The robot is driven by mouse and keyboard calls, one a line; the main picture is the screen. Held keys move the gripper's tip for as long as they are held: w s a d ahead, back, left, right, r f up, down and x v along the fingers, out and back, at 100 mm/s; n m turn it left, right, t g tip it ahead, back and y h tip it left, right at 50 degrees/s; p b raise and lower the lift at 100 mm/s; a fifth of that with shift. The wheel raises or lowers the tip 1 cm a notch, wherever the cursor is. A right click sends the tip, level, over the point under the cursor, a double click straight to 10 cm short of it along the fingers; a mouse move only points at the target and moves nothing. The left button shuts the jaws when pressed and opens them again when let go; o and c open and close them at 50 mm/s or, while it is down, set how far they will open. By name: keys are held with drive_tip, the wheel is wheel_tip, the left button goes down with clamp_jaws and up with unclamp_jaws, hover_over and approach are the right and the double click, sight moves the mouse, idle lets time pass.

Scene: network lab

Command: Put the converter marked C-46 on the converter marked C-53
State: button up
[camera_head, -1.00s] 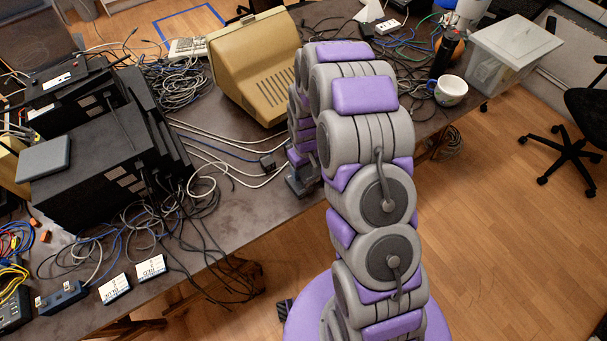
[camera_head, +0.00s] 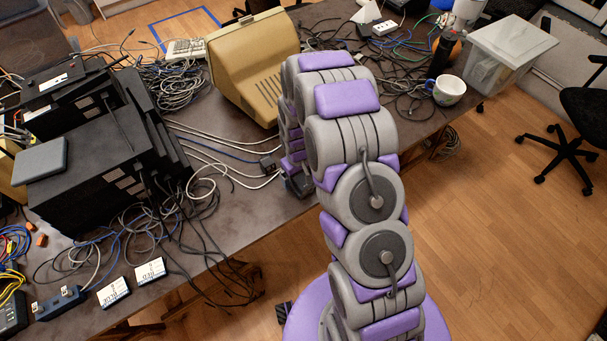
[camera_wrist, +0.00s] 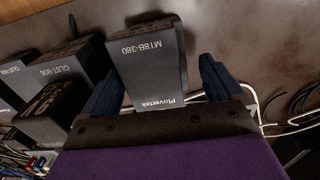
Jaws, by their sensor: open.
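Two small white-labelled boxes with blue edges lie side by side near the table's front edge, at the lower left of the head view: a left one (camera_head: 113,292) and a right one (camera_head: 150,271). Their markings are too small to read, so I cannot tell which is C-46 or C-53. My gripper (camera_wrist: 163,62) is open in the wrist view, its dark blue fingers on either side of a black box marked MT8B-380 (camera_wrist: 147,52). I cannot tell whether they touch it. In the head view my arm mostly hides the gripper.
Black equipment cases (camera_head: 90,165) and tangled cables crowd the table's left side. A beige monitor (camera_head: 250,65) stands behind my arm. A mug (camera_head: 446,91) and a clear bin (camera_head: 508,50) are at the right. Another black box, GL8T-906 (camera_wrist: 60,68), shows in the wrist view.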

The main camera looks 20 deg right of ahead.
sight(302, 176)
drive_tip(key=shift+a, duration=0.8)
drive_tip(key=shift+r, duration=0.3)
drive_tip(key=d+r, duration=0.1)
drive_tip(key=d+r+p, duration=0.1)
drive_tip(key=r, duration=0.3)
drive_tip(key=shift+d+r, duration=0.15)
drive_tip(key=shift+d, duration=0.25)
drive_tip(key=s+a+r+m+p, duration=0.1)
drive_tip(key=s+r, duration=0.6)
drive_tip(key=r, duration=0.4)
drive_tip(key=s+a+r+m+p, duration=0.1)
drive_tip(key=s+r, duration=0.6)
drive_tip(key=r, duration=0.4)
drive_tip(key=s+r+g, duration=0.1)
drive_tip(key=s+r, duration=0.2)
drive_tip(key=s, duration=0.7)
drive_tip(key=s+d+r+m, duration=0.1)
drive_tip(key=s+r, duration=0.2)
drive_tip(key=s, duration=0.7)
drive_tip(key=shift+r+m+g, duration=0.3)
drive_tip(key=shift+r+g, duration=0.1)
